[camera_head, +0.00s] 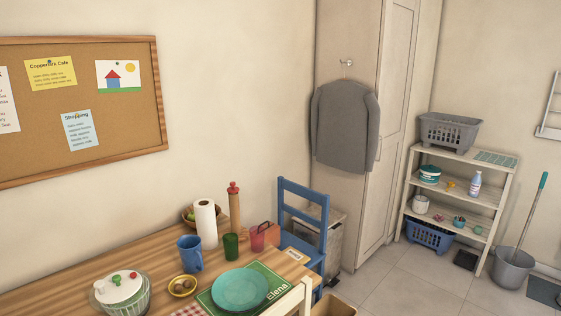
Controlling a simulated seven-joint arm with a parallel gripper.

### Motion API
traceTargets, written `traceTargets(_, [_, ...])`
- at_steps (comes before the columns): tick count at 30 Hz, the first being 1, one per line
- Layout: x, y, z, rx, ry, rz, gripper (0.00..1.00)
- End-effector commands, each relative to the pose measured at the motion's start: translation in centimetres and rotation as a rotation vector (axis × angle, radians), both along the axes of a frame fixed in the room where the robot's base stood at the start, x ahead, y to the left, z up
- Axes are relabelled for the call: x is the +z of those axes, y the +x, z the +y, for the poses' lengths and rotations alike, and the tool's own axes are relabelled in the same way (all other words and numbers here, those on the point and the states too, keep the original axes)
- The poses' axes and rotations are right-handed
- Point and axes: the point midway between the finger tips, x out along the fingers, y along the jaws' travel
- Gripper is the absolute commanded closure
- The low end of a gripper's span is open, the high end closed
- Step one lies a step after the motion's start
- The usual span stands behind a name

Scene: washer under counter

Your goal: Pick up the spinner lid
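A salad spinner with a pale green bowl (135,305) stands on the wooden table at the bottom left. Its white spinner lid (118,289) sits on top of the bowl, with a red knob and a green spot on it. My gripper is not in view.
On the table (150,262) are a yellow bowl (183,286), blue mug (190,254), green cup (231,247), paper roll (206,228), pepper mill (234,208) and teal plate (240,290). A blue chair (304,232) stands behind. Some bare wood shows left of the mug.

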Motion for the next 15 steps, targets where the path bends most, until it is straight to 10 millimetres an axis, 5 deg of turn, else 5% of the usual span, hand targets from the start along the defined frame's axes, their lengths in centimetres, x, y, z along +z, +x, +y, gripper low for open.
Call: traceTargets(15, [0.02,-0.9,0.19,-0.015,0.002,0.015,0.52])
